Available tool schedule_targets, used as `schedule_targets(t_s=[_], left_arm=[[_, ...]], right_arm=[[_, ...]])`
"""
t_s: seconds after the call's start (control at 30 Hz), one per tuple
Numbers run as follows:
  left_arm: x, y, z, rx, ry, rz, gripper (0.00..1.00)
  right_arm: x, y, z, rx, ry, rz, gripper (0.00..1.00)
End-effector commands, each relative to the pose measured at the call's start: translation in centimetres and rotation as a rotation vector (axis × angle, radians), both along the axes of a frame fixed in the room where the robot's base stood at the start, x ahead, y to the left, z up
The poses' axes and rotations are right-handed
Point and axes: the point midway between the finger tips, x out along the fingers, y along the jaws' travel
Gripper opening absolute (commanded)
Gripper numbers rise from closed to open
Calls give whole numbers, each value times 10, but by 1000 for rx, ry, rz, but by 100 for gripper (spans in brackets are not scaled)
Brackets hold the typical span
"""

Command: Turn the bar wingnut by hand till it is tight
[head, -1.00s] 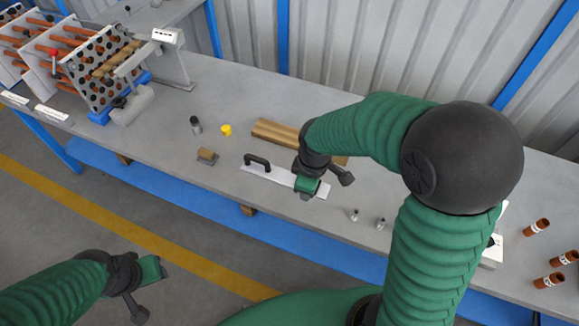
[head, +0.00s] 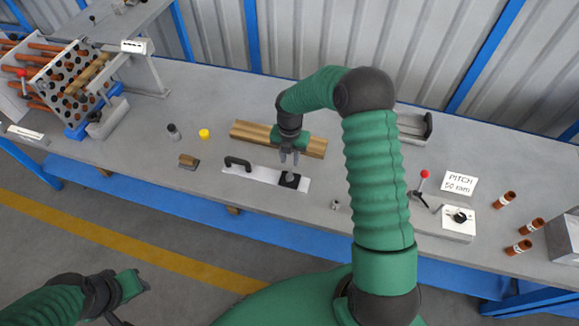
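A flat white bar (head: 263,175) with a black handle (head: 238,162) at its left lies on the bench. A black square (head: 289,181) near its right end carries a small grey piece (head: 291,177), which looks like the wingnut; its wings are too small to make out. My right gripper (head: 290,157) points down just above and behind that piece, its two fingers slightly apart with nothing seen between them. It seems clear of the piece. My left gripper (head: 142,285) is low at the left, away from the bench; its fingers are unclear.
A brown block (head: 250,132) lies behind the bar. A yellow cap (head: 204,134), a dark cylinder (head: 173,131) and a small brown-topped block (head: 188,161) stand left. A small metal fitting (head: 335,204) is right, near my arm. A red-knobbed lever (head: 424,175) stands farther right.

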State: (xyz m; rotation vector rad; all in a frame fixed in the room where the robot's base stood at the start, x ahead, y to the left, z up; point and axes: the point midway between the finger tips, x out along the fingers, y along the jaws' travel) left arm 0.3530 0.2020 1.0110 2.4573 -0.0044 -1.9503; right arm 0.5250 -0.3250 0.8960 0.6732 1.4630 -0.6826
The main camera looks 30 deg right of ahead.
Motion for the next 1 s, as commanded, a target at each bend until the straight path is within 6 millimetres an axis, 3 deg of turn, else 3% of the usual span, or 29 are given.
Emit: schedule_targets(t_s=[0.1, 0.3, 0.6, 0.8, 1.0], left_arm=[[0, 0, 2, 0, 0, -1, 36], [0, 0, 3, 0, 0, -1, 36], [0, 0, 3, 0, 0, -1, 36], [0, 0, 3, 0, 0, 0, 36], [0, 0, 3, 0, 0, -1, 36]], right_arm=[[-1, 0, -28, 2, 3, 1, 28], [0, 0, -55, 0, 0, 0, 28], [0, 1, -58, -2, -1, 0, 28], [0, 0, -59, 0, -3, -1, 2], [0, 0, -59, 0, -1, -1, 0]])
